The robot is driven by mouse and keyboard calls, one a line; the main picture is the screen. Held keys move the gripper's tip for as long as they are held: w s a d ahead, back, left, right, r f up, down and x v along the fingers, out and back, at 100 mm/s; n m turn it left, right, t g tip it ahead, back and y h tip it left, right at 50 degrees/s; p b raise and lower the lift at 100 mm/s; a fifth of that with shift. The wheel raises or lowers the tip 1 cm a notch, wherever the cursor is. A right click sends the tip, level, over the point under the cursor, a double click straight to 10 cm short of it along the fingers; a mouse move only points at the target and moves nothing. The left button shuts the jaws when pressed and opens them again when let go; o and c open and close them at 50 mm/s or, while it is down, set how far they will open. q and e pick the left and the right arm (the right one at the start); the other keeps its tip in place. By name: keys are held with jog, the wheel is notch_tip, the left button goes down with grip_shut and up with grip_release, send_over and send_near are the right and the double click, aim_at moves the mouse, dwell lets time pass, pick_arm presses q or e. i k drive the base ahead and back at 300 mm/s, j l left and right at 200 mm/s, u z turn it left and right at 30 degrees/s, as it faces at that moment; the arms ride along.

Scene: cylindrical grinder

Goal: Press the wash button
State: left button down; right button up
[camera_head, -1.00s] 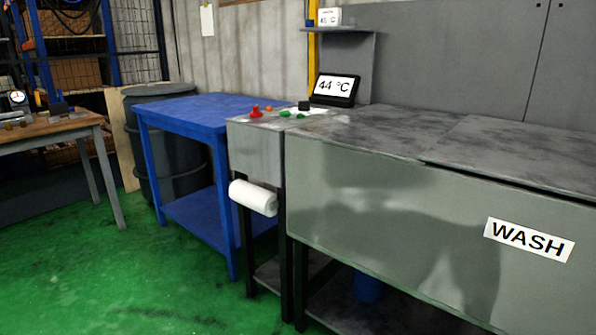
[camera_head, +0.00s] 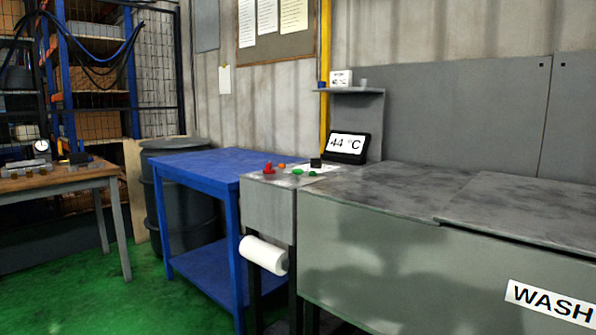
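The grey wash station with a closed metal lid (camera_head: 400,195) fills the right side, with a white WASH label (camera_head: 550,302) on its front, cut by the right edge. At its left end is a small control panel (camera_head: 268,205). On the panel top are a red button (camera_head: 268,169), a small orange button (camera_head: 282,166), green buttons (camera_head: 297,172) and a black block (camera_head: 316,163). No button label is readable. A black display (camera_head: 347,147) behind them reads 44 °C. Neither of my grippers is in view.
A blue table (camera_head: 215,166) stands left of the panel, with a dark barrel (camera_head: 185,200) behind it. A white paper roll (camera_head: 264,256) hangs on the panel's front. A wooden workbench (camera_head: 60,182) stands far left. Green floor (camera_head: 90,285) is clear in front.

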aim_at(297, 173)
jog(key=z, duration=1.7)
jog(key=k+j, duration=0.1)
jog(key=j, duration=0.45)
jog(key=k+j, duration=0.1)
jog(key=j, duration=1.05)
jog(key=k+z, duration=0.05)
